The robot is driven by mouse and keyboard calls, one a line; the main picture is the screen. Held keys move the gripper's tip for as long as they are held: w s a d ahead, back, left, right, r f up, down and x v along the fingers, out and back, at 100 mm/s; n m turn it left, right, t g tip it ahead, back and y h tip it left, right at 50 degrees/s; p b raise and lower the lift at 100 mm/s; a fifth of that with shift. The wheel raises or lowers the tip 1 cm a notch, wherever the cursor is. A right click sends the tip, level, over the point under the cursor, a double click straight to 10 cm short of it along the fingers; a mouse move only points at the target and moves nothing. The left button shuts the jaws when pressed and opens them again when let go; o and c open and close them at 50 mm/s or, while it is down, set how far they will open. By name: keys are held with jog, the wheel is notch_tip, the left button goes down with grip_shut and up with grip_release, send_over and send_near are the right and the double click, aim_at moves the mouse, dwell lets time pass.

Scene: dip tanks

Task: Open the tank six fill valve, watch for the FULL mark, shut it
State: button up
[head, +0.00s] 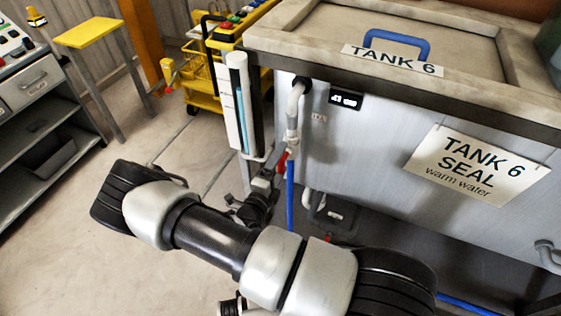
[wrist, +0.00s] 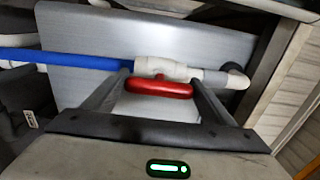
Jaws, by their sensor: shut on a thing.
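Tank 6 (head: 330,150) is a pale metal tank with a lid and "TANK 6" labels. Its fill valve has a red handle (head: 283,160) on a white pipe (head: 293,115) at the tank's front left, above a blue hose (head: 290,205). In the wrist view the red handle (wrist: 160,88) lies roughly in line with the pipe, between my fingertips. My gripper (head: 264,186) is shut on the handle. A sight gauge (head: 235,100) with a blue column stands left of the pipe; I cannot make out a FULL mark on it.
A small dark display (head: 346,100) is on the tank wall, too small to read surely. A yellow cart (head: 200,85) stands behind the gauge. A yellow stool (head: 88,33) and a grey console (head: 30,90) are at left. Floor between is clear.

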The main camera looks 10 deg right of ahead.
dwell(0.4)
jog(key=o, duration=1)
jog(key=shift+o, duration=0.2)
jog(key=p+v, duration=0.1)
jog(key=v, duration=1.6)
jog(key=shift+s, duration=0.2)
jog(key=shift+a, duration=0.1)
